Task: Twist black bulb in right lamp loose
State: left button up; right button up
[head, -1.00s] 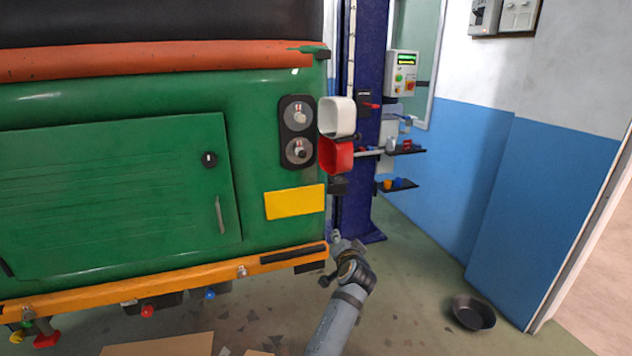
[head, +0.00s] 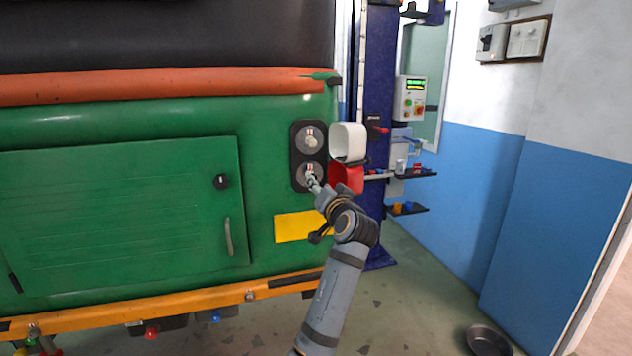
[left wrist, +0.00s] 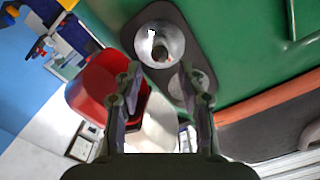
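The right lamp's black plate (head: 296,155) is on the rear of the green rickshaw, with an upper and a lower round socket. The black bulb (left wrist: 163,53) is in the lower socket (left wrist: 174,40), small and partly unclear in the left wrist view. In the head view my gripper partly covers it. My left gripper (head: 314,184) is in front of the lower socket; in the left wrist view (left wrist: 160,75) its fingers are spread, open and empty, with the socket just beyond the tips. My right gripper is not in view.
The red lens cover (head: 345,179) and white lens cover (head: 347,142) hang open, just right of the lamp. A yellow plate (head: 297,227) is below. A blue post (head: 375,100) with small shelves stands behind. A dark bowl (head: 487,340) lies on the floor.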

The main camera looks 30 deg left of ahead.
pick_arm(q)
jog(key=w+a+m+p, duration=0.1)
jog(key=m+p, duration=0.2)
jog(key=p, duration=0.1)
jog(key=w+a+m+p, duration=0.1)
jog(key=m+p, duration=0.3)
jog(key=p, duration=0.1)
jog(key=w+a+m+p, duration=0.1)
jog(key=a+m+p, duration=0.1)
jog(key=m+p, duration=0.2)
jog(key=shift+w+p, duration=0.2)
jog(key=shift+p, duration=0.45)
jog(key=c, duration=0.7)
